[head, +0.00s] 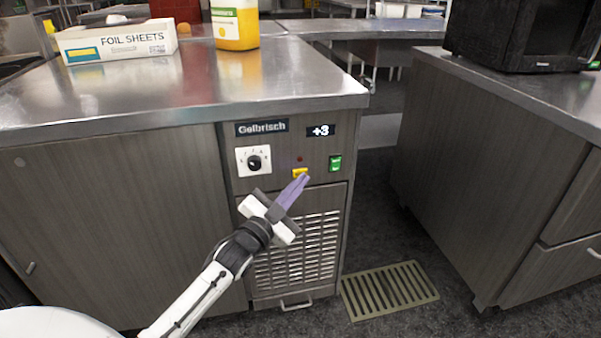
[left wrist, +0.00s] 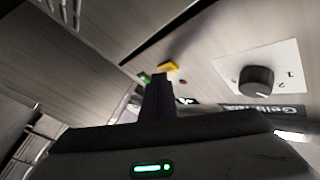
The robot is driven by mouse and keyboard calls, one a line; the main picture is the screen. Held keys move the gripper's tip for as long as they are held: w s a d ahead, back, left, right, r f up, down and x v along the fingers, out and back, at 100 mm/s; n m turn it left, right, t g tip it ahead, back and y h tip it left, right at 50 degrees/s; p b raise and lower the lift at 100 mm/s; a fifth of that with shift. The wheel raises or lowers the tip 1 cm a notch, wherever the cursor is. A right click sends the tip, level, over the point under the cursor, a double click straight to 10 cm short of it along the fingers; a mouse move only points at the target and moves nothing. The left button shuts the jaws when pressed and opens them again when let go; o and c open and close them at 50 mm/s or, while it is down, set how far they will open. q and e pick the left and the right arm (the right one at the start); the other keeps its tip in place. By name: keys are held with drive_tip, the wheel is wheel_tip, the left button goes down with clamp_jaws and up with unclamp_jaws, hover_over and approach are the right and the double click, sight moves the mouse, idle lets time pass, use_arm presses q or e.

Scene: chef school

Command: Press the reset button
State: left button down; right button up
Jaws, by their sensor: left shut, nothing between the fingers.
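The control panel of the steel-topped counter carries a small yellow button (head: 299,172), a green switch (head: 335,163) and a dial on a white plate (head: 253,161). A small red light (head: 299,159) sits just above the yellow button. My left gripper (head: 304,178) is shut and empty, its fingertips at or just in front of the yellow button's lower edge. In the left wrist view the yellow button (left wrist: 168,67) shows just beyond the fingertips (left wrist: 158,78). I cannot tell whether they touch. No label reading reset is legible. My right gripper is not in view.
A display reading +3 (head: 321,131) is above the switch. A vented grille (head: 300,250) is below the panel. A foil sheets box (head: 118,42) and a yellow bottle (head: 235,25) stand on the counter. A second counter (head: 490,170) is at the right.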

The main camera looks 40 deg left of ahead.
use_arm(q)
drive_tip(key=shift+s+d, duration=0.3)
drive_tip(key=shift+d, duration=0.05)
drive_tip(key=shift+d, duration=0.1)
drive_tip(key=s+d+p, duration=0.2)
drive_tip(key=s+d, duration=0.1)
drive_tip(key=shift+s+d+p, duration=0.1)
drive_tip(key=shift+d+p, duration=0.25)
drive_tip(key=shift+p, duration=0.05)
idle(0.8)
